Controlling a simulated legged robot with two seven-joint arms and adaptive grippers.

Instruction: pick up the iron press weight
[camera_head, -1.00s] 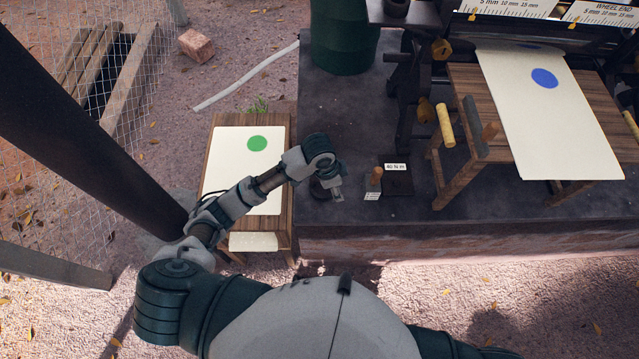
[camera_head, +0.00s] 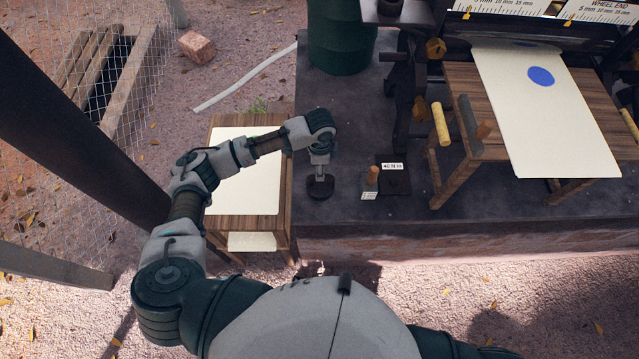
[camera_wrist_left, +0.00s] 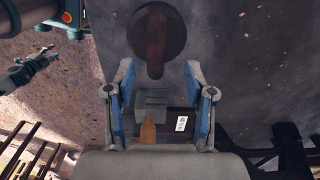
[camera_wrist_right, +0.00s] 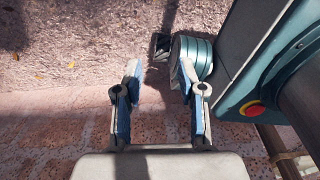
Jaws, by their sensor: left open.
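The iron press weight (camera_head: 320,190) is a dark round disc standing on the dark slab near its front left edge. In the left wrist view the weight (camera_wrist_left: 178,30) shows at the top, with a brown bar-like handle across it. My left gripper (camera_head: 320,168) points down just above the weight and hides part of it in the head view. In the left wrist view my left gripper (camera_wrist_left: 160,75) has its fingers apart, with the weight beyond the fingertips; contact cannot be seen. My right gripper (camera_wrist_right: 155,72) is open and empty, away from the weight.
A small block with a wooden peg (camera_head: 370,187) and a dark labelled plate (camera_head: 397,180) stand right of the weight. A side table with a cream sheet (camera_head: 245,185) is at left. The roller stand's wooden table (camera_head: 465,90) is at right.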

